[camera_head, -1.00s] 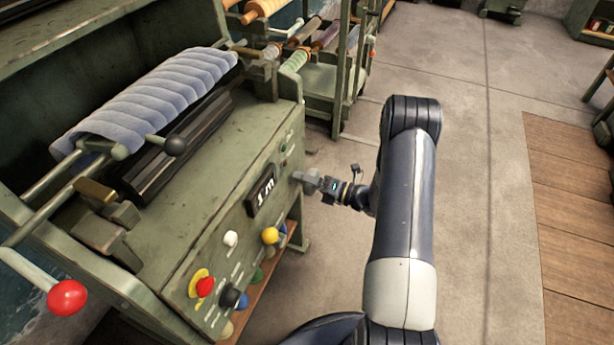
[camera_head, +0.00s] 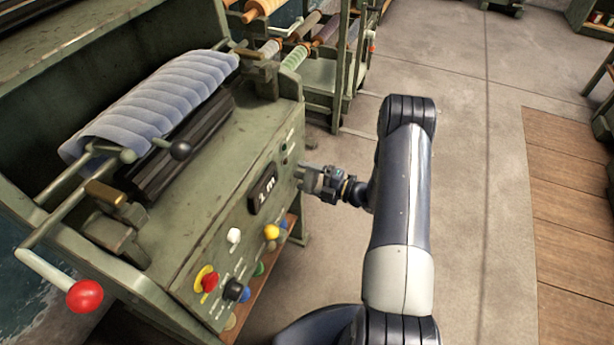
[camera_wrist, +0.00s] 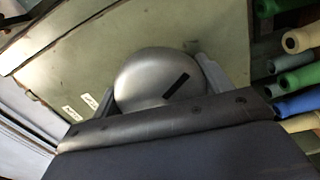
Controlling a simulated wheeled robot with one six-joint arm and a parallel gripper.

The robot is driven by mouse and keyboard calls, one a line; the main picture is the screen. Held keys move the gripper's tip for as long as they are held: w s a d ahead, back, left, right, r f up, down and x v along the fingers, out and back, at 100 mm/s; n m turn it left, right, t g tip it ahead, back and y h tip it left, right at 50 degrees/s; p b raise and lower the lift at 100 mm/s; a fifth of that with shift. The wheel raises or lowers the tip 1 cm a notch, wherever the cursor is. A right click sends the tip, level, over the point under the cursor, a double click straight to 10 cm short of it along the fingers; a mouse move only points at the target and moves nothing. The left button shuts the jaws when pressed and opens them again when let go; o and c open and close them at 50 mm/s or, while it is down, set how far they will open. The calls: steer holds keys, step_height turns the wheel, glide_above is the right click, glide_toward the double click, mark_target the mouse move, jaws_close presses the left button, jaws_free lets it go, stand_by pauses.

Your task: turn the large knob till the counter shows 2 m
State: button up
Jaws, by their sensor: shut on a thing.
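The large knob (camera_wrist: 150,76) is a round grey metal knob with a dark index mark, seen in the wrist view on the green panel. My gripper (camera_wrist: 165,85) has one finger on either side of the knob and is shut on it. In the head view my gripper (camera_head: 312,180) reaches the panel's right part from the right, and the knob is mostly hidden behind it. The counter (camera_head: 263,189) is a black window on the panel, left of my gripper, and it reads 1 m.
The green machine (camera_head: 215,215) carries a quilted blue-grey roll (camera_head: 155,105). Below the counter are a white button (camera_head: 234,235), a yellow knob (camera_head: 271,231), a red button (camera_head: 209,282) and a black knob (camera_head: 236,290). A red-ended lever (camera_head: 84,296) juts out at lower left. Open floor lies right.

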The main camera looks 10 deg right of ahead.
stand_by(0.4)
steer(key=o, duration=1)
steer(key=v, duration=1.1)
steer(key=shift+w+a, duration=0.1)
steer(key=x, duration=1)
steer(key=shift+w+a, duration=0.25)
steer(key=shift+a, duration=0.05)
